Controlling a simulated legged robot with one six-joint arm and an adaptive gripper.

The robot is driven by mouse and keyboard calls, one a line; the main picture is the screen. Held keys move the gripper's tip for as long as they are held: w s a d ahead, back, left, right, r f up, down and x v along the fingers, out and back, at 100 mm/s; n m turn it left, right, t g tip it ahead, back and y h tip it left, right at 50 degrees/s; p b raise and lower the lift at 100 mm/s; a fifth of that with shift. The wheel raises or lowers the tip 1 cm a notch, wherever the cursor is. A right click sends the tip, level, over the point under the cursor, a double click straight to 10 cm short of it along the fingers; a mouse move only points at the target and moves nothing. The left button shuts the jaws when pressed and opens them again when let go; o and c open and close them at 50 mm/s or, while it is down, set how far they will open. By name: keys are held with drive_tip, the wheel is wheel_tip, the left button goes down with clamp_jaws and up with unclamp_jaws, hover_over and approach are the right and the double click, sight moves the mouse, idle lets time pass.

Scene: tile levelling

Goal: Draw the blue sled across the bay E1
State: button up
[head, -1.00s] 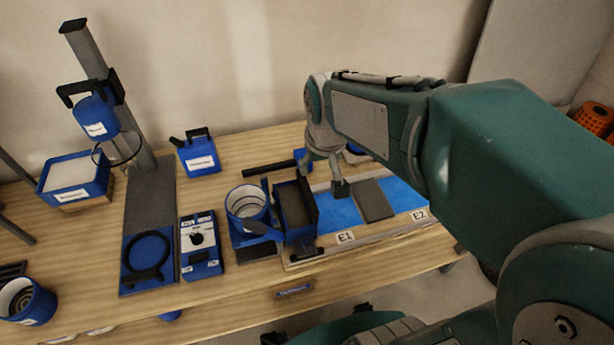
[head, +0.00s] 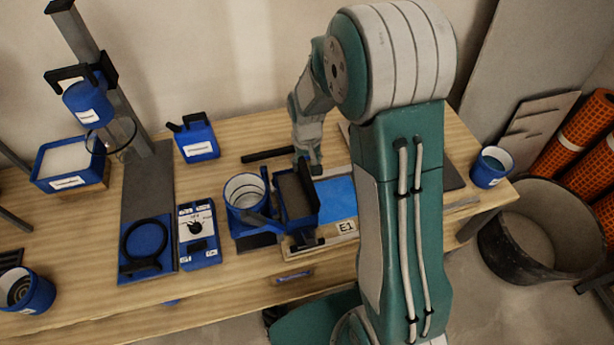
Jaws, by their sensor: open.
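The blue sled (head: 298,229), a blue box with dark walls and a grey-brown fill, sits at the left end of the board, beside the bay E1. The bay E1 (head: 338,196) shows as a flat blue strip to the right of the sled, with the label E1 (head: 346,226) at its front edge. My gripper (head: 312,168) is open and points down near the sled's back right corner. Its fingertips are small and partly blurred, and I cannot tell whether they touch the sled. My arm hides the board's right part, including the E2 label.
A blue bucket (head: 245,191) stands just left of the sled, and a black bar (head: 268,155) lies behind it. A blue control box (head: 197,234) and a blue jug (head: 196,137) are further left. A blue cup (head: 491,167) stands at the table's right end.

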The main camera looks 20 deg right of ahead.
sight(308, 179)
drive_tip(key=f, duration=0.6)
drive_tip(key=shift+d+f, duration=0.2)
drive_tip(key=shift+f, duration=0.15)
drive_tip(key=shift+a, duration=0.1)
drive_tip(key=shift+c, duration=0.3)
clamp_jaws()
